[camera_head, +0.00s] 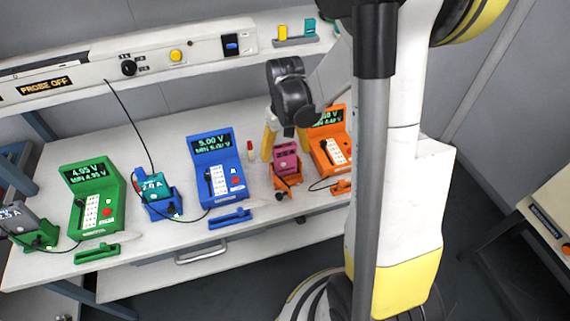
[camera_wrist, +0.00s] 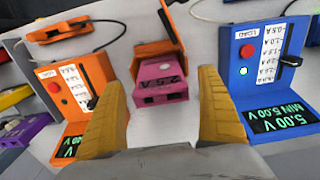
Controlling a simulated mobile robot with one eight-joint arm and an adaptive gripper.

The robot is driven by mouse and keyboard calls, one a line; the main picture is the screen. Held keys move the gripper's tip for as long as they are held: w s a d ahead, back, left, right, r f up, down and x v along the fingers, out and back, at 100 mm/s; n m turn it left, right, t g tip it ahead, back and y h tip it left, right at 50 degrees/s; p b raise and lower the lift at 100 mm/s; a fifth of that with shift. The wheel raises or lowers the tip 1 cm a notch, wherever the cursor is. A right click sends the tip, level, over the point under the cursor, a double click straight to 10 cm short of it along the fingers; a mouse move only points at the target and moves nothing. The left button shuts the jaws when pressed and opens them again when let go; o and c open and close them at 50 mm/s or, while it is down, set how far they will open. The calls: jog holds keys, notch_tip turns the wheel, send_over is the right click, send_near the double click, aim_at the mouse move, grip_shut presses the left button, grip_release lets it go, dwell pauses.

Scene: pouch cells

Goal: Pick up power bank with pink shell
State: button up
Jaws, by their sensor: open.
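My gripper (camera_head: 283,148) is above and around the power bank. Its yellow fingers (camera_wrist: 163,110) are open, one on each side, and gaps show between them and the pink shell. The lower part of the power bank is hidden in the cradle.
The orange meter (camera_head: 333,150) stands close on the right and the blue meter (camera_head: 217,168) on the left. A teal power bank (camera_head: 153,186) sits in a blue cradle. A green meter (camera_head: 97,200) stands further left. Cables run across the bench. A shelf (camera_head: 200,55) runs behind.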

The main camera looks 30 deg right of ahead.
jog(key=shift+f, duration=0.6)
jog(key=c, duration=1.3)
jog(key=shift+r, duration=0.15)
